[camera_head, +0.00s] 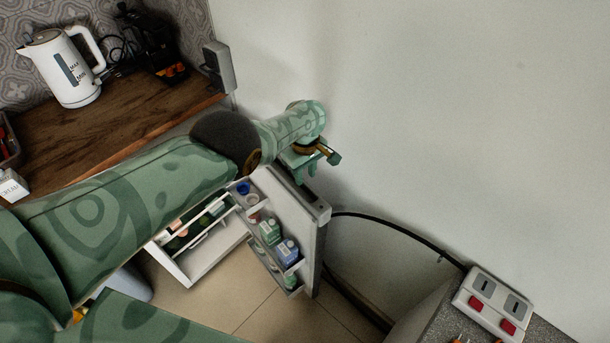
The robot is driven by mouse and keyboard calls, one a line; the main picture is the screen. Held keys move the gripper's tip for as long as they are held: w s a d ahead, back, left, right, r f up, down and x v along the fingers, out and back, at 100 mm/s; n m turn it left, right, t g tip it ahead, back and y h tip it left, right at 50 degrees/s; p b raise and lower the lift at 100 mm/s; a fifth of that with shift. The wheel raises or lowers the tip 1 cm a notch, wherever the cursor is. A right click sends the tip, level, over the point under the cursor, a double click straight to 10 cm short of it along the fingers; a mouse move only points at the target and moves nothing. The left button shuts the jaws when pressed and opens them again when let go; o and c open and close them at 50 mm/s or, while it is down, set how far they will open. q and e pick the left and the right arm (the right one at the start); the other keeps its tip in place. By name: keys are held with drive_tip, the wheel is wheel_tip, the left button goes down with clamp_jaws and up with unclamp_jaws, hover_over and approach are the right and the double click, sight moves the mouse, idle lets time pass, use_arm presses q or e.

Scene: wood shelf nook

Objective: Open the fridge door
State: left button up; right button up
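The small white fridge (193,282) stands low beside the wooden counter, and its inside shelves show. Its door (312,213) stands wide open, swung out to the right, with cartons and jars in the door racks. My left arm reaches across from the left, over the fridge, and hides part of it. My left gripper (318,165) is just beyond the door's top edge, near the white wall. Its two fingers look spread, with nothing seen between them. I cannot tell whether it touches the door. My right gripper is out of view.
A white kettle (68,68) and a dark coffee maker (152,45) stand on the wooden counter (105,125). A power strip with red switches (492,302) lies on a grey surface at lower right, with a black cable (400,228) running towards the door. Tiled floor (275,318) shows below.

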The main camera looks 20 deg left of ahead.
use_arm(q)
wheel_tip(320, 180, up, 14)
drive_tip(key=p, duration=0.9)
drive_tip(key=shift+f, duration=0.25)
